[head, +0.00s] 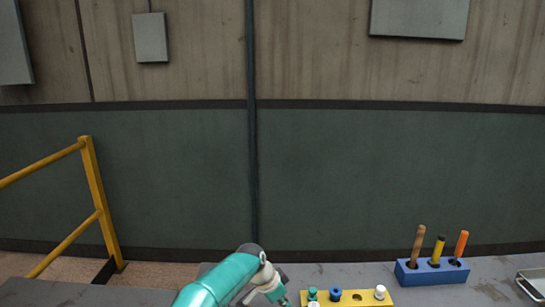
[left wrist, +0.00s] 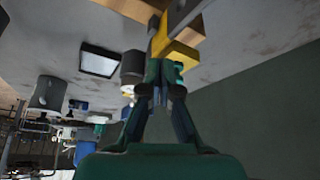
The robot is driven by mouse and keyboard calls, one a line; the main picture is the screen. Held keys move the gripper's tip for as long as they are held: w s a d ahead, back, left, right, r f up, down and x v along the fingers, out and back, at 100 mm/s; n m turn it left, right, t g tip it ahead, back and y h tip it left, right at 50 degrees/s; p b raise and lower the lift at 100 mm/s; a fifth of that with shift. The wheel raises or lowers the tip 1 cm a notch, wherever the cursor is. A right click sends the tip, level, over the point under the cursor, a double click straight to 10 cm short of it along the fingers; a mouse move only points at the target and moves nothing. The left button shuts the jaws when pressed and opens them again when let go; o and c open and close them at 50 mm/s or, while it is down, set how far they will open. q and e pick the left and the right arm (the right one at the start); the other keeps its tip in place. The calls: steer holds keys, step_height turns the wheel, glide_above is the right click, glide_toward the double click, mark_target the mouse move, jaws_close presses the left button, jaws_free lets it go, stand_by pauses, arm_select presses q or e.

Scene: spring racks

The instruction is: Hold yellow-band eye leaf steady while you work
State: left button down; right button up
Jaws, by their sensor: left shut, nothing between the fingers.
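I cannot make out a yellow-band eye leaf for certain in either view. My left gripper (left wrist: 160,75) is shut and empty in the left wrist view, its dark green fingers meeting at the tips. It also shows at the bottom of the head view (head: 277,295), cut off by the frame edge. A yellow piece (left wrist: 181,54) lies just beyond the fingertips; whether they touch it I cannot tell. The head view shows a yellow rack (head: 371,300) just right of the gripper, with teal, blue and white pieces and one open hole. My right gripper is in neither view.
A blue block (head: 435,273) holding three upright handled tools stands on the grey bench, right of the yellow rack. A light tray (head: 533,285) is cut off at the right edge. A yellow railing (head: 97,200) stands at left. The bench behind the rack is clear.

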arm_select(q)
steer(key=shift+f+b, duration=0.3)
steer(key=shift+f, duration=0.2)
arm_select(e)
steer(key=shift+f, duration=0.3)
